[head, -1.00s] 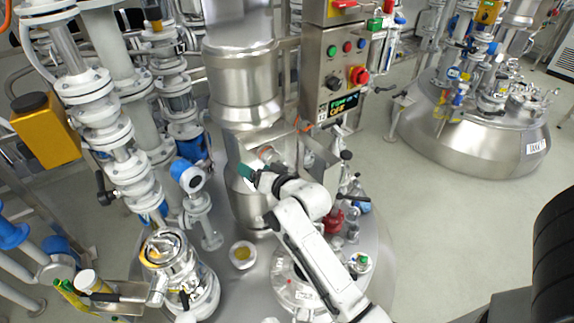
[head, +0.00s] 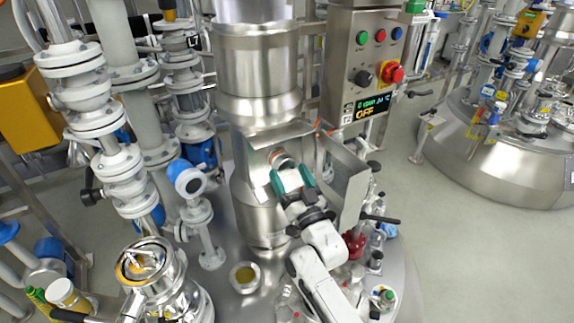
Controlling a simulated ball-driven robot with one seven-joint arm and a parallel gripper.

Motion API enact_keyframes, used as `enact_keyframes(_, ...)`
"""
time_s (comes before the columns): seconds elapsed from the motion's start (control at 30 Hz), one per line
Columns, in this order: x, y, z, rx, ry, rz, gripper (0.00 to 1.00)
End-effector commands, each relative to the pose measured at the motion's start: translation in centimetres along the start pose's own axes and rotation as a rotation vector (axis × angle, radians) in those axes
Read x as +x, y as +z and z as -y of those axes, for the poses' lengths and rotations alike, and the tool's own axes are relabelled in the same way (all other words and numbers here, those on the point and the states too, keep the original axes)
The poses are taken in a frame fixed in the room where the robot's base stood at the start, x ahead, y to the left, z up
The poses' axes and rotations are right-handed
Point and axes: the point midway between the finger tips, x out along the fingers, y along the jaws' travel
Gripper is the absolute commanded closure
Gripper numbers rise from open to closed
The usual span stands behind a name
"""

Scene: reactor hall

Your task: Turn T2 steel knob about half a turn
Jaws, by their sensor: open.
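A round steel knob-like part with a reddish ring (head: 281,160) shows in the opening of a steel box on the central column. I see no T2 label on it, so I cannot tell for sure that it is the T2 knob. My gripper (head: 291,178), with green fingers, is open just in front of and below this part. The fingers point up at it, and part of it is hidden. I cannot tell whether they touch it.
The box's steel door (head: 345,185) stands open close to the right of my gripper. A control panel (head: 345,60) with buttons, a black knob and a red knob is above right. White flanged pipes (head: 90,100) stand at left. Open floor (head: 450,250) lies at right.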

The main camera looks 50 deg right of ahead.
Motion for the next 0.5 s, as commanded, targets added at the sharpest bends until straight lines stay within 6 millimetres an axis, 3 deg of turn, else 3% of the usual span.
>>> enact_keyframes(0.23, 3.2, 0.0, -0.1, 0.0, 0.001, 0.001, 0.18)
enact_keyframes(0.5, 3.9, 0.1, -0.1, 0.001, 0.001, 0.003, 0.18)
